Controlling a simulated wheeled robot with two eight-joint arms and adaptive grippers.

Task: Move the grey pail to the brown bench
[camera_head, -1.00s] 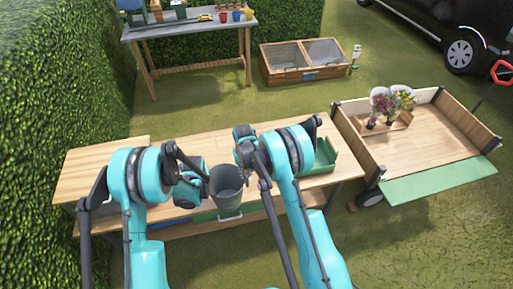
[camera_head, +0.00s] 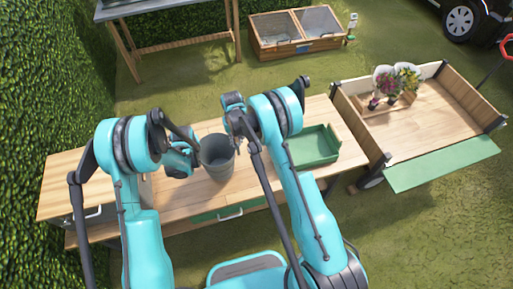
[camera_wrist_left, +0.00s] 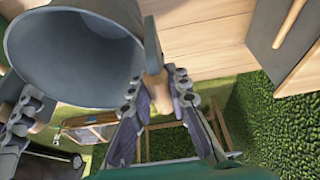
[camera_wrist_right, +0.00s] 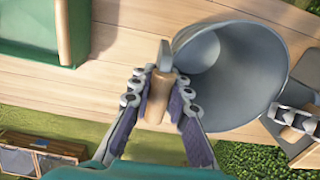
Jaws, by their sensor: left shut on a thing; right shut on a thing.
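The grey pail (camera_head: 218,164) is upright, open and empty, over the middle of the brown bench (camera_head: 312,182). I cannot tell whether its base touches the top. My left gripper (camera_head: 192,158) is at its left side, shut on one wooden handle (camera_wrist_left: 153,84). My right gripper (camera_head: 236,118) is at its far right side, shut on the other wooden handle (camera_wrist_right: 157,100). The pail fills the upper left of the left wrist view (camera_wrist_left: 75,60) and the right of the right wrist view (camera_wrist_right: 235,75).
A green tray (camera_head: 318,155) sits on the bench right of the pail. A wooden cart (camera_head: 437,115) with flowers (camera_head: 392,84) stands at right. A cold frame (camera_head: 297,32) and a grey-topped table (camera_head: 170,10) are behind. A hedge (camera_head: 50,80) lines the left.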

